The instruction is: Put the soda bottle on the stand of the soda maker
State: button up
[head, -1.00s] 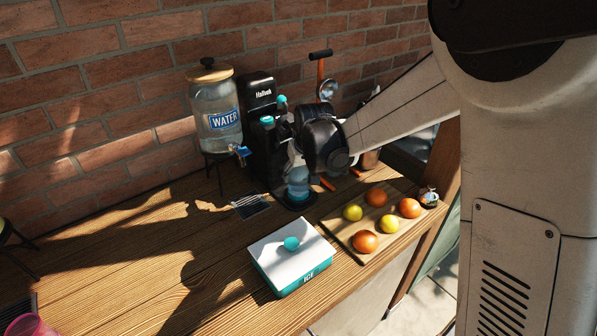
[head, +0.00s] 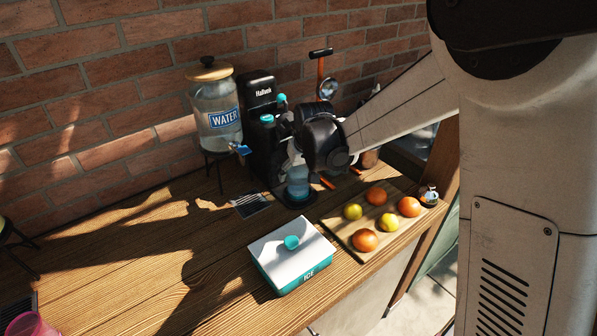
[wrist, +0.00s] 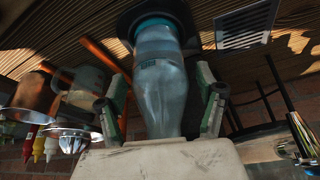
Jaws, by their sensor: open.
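The soda bottle (wrist: 158,85), clear blue with a teal base ring, stands on the round black stand (wrist: 128,22) of the soda maker in the wrist view. In the head view the lower part of the bottle (head: 298,182) shows above the stand (head: 287,200); my gripper hides its upper part. The black soda maker (head: 258,95) stands behind, against the wall. My gripper (wrist: 160,108) is open, with one finger on each side of the bottle. A gap shows beside each finger in the wrist view. The bottle looks upright.
A water dispenser (head: 215,105) stands left of the soda maker. A board (head: 345,232) with several fruits lies at the front right. An ice box (head: 290,260) is in front, and a metal drain grate (head: 251,205) is left of the stand. The left tabletop is mostly clear.

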jog(key=v, duration=1.2)
jog(key=s+d+r+m+t, duration=0.1)
jog(key=s+d+r, duration=0.2)
jog(key=s+d, duration=0.35)
jog(key=s+d+r+m+t, duration=0.1)
jog(key=s+d+r, duration=0.2)
jog(key=s+d, duration=0.35)
jog(key=s+d+f+m, duration=0.1)
jog(key=s+d, duration=0.1)
jog(key=s, duration=0.5)
jog(key=s+d+f+m+t+h, duration=0.1)
jog(key=s+d+f, duration=0.1)
jog(key=s, duration=0.6)
jog(key=shift+d+h+b, duration=0.3)
jog(key=shift+d, duration=0.35)
jog(key=shift+f, duration=0.25)
notch_tip(320, 180, down, 5)
jog(key=b, duration=0.5)
jog(key=shift+r, duration=0.15)
